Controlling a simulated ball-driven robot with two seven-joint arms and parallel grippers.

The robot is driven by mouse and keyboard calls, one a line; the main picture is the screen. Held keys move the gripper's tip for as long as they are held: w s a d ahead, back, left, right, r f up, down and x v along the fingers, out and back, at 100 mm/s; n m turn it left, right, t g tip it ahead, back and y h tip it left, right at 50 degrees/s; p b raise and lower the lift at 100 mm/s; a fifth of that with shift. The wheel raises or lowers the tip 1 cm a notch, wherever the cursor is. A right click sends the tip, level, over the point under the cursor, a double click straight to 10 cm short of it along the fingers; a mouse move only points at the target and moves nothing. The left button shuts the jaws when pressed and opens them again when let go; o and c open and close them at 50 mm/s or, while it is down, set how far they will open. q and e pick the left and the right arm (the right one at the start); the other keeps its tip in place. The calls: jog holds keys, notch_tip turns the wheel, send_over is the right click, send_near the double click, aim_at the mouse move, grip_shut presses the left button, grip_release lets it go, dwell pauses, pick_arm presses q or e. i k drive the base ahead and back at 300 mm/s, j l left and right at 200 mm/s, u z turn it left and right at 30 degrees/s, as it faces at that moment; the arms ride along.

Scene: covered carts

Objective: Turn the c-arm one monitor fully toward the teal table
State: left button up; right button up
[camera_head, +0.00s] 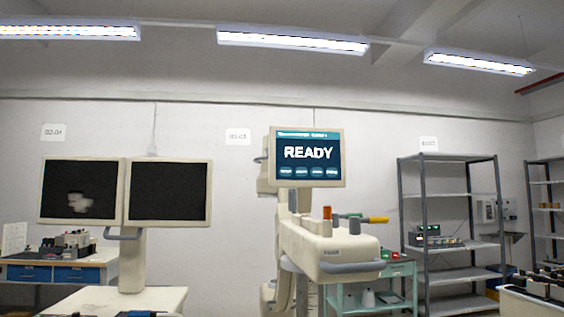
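A lit monitor reading READY (310,160) stands in the middle on a cream machine with a console (335,255). Its screen faces me, turned slightly. Two dark monitors (82,190) (168,192) sit side by side on a cream post at the left, with a grey handle (124,234) below them. Their screens face me. I cannot tell from labels which of these is c-arm one. A teal table (397,271) stands behind the console, to its right, partly hidden by it. Neither of my grippers is in view.
A grey shelf rack (452,245) stands right of the teal table. A bench with blue drawers (52,273) stands behind the dark monitors at the left. A pale bin (530,303) with dark items is at the lower right. Bare wall shows between the monitors.

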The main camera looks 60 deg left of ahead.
aim_at(303, 159)
jog(key=i+l+u, duration=0.1)
jog(key=u, duration=0.35)
jog(key=i+l+u, duration=0.15)
jog(key=u, duration=0.25)
jog(key=i+l+u, duration=0.15)
jog(key=u, duration=0.3)
jog(key=l+u, duration=0.2)
jog(key=u, duration=0.2)
jog(key=i+l+u, duration=0.1)
jog(key=l+u, duration=0.15)
jog(key=u, duration=0.2)
jog(key=l+u, duration=0.2)
jog(key=l, duration=0.4)
jog(key=l+u, duration=0.15)
jog(key=l, duration=0.45)
jog(key=l+u, duration=0.2)
jog(key=l, duration=0.4)
jog(key=k+l+u, duration=0.2)
jog(key=l, duration=0.75)
jog(key=k+l, duration=0.1)
jog(key=l, duration=0.2)
jog(key=i+l, duration=0.25)
jog(key=i+l+u, duration=0.15)
jog(key=l, duration=0.3)
jog(key=i+l, duration=0.35)
jog(key=u, duration=0.05)
